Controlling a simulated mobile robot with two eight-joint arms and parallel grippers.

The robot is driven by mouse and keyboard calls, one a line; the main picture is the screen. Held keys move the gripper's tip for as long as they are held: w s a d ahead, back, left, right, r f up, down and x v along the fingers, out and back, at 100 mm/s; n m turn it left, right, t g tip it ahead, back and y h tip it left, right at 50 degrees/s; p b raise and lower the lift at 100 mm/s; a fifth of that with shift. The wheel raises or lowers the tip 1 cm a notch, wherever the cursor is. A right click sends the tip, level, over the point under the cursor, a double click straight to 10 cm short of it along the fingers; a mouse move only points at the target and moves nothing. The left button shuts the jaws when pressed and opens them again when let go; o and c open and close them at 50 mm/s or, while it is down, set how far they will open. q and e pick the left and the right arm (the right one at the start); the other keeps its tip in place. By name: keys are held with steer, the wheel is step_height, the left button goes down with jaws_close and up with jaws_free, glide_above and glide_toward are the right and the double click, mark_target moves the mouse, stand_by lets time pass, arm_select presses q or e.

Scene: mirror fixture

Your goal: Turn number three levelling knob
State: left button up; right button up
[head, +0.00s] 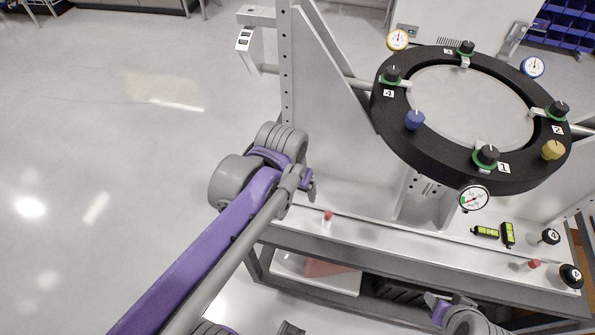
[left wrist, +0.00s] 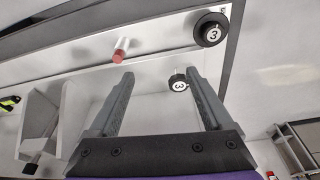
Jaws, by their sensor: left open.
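In the left wrist view, two round black knobs with a white "3" show: a larger one (left wrist: 211,29) at the frame's corner, and a smaller one (left wrist: 178,83) in the gap between my fingers, close to the right finger. My left gripper (left wrist: 161,72) is open and empty, its fingers apart. In the head view, my left gripper (head: 311,186) is over the left end of the bench, and both "3" knobs are hidden from view. Part of my right arm (head: 455,313) shows at the bottom right; its jaws cannot be made out.
A red-capped post (left wrist: 119,52) stands on the bench left of the knobs. The black mirror ring (head: 390,125) carries several knobs and dial gauges. Two "4" knobs (head: 550,237) (head: 571,275) and green spirit levels (head: 508,234) are at the bench's right end. Floor at left is clear.

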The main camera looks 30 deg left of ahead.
arm_select(q)
steer(key=w+a+r+n+g+p, duration=0.1)
steer(key=w+a+r+n+g, duration=0.2)
steer(key=w, duration=0.5)
steer(key=shift+m, duration=0.7)
steer(key=f, duration=0.6)
steer(key=a+f, duration=0.1)
steer(key=f, duration=0.2)
steer(key=shift+w+a+f+b, duration=0.1)
steer(key=shift+w+f+b, duration=0.1)
steer(key=shift+f+b, duration=0.1)
arm_select(e)
steer(key=shift+w+r, duration=0.2)
steer(key=shift+r, duration=0.25)
arm_select(q)
steer(key=c, duration=1.3)
steer(key=shift+f+m, duration=0.1)
steer(key=shift+m, duration=0.6)
jaws_close()
steer(key=shift+m+b, duration=0.4)
steer(key=shift+m, duration=0.4)
arm_select(e)
steer(key=shift+s+f, duration=0.2)
steer(key=shift+f, duration=0.3)
